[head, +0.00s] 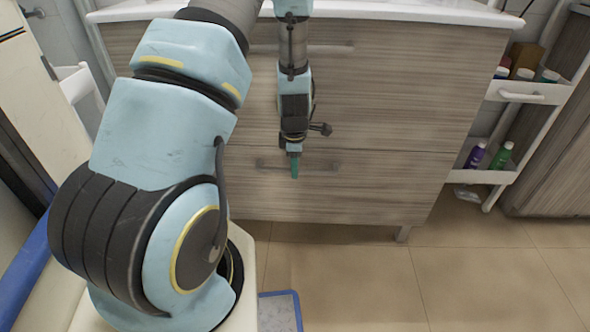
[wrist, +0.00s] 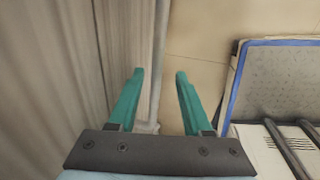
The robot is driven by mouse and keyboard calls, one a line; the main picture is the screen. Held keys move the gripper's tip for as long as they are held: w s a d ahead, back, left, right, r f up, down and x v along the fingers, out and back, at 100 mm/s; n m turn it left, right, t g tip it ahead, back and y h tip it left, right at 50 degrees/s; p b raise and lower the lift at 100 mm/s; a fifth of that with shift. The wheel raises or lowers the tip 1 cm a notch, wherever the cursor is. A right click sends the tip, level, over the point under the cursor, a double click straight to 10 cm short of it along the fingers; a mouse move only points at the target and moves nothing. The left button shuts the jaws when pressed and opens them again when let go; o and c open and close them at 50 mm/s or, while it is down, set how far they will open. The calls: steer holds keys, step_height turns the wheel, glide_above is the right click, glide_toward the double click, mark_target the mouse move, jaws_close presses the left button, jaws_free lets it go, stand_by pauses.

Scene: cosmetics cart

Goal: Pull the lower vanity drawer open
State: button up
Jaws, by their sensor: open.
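The wood-grain vanity has a lower drawer (head: 375,180) that looks flush with the cabinet. Its thin handle (head: 322,166) runs across the front, partly hidden behind my fingers. My gripper (head: 295,168) points down in front of this handle, with green fingers. In the wrist view my gripper (wrist: 158,75) is open, one finger on each side of a thin grey bar (wrist: 158,60) that looks like the handle. I cannot tell whether either finger touches it. The wood front fills the left of the wrist view.
An upper drawer (head: 420,85) is above, under a white countertop (head: 400,10). Side racks with bottles (head: 475,155) stand to the right.

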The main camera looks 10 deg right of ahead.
steer(key=shift+w+a+f, duration=0.2)
steer(key=shift+w+f, duration=0.3)
steer(key=shift+f, duration=0.15)
jaws_close()
steer(key=shift+s, duration=0.1)
stand_by(0.9)
